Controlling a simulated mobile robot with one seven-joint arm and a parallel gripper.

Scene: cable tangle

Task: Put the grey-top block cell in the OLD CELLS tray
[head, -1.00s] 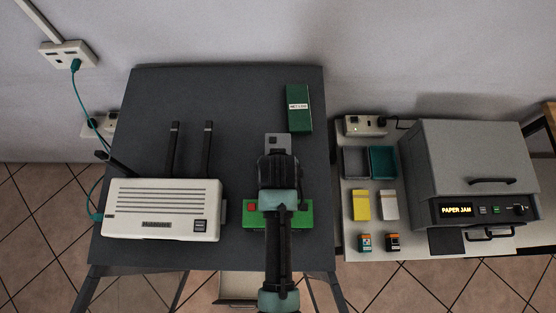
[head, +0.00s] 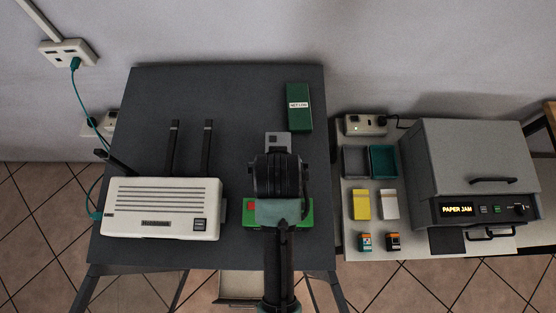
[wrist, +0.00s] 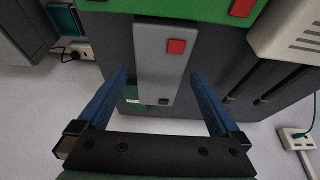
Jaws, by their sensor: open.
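My gripper (wrist: 159,77) is open and empty in the wrist view, its two blue fingers spread either side of a grey bar (wrist: 150,62) with a red and a dark square. In the head view the fingertips are hidden under my wrist, over the left table. Two small block cells stand on the side table: one with teal and orange (head: 365,242), one dark and orange (head: 393,242). I cannot tell for sure which has a grey top. Behind them are a grey tray (head: 343,165) and a teal tray (head: 371,168); no OLD CELLS label is readable.
A green unit with a red button (head: 251,206) is partly under my arm. A white router (head: 160,225) stands left, a green NET LOG book (head: 299,125) behind. Yellow (head: 361,204) and white (head: 389,204) packs and a printer (head: 465,160) are on the side table.

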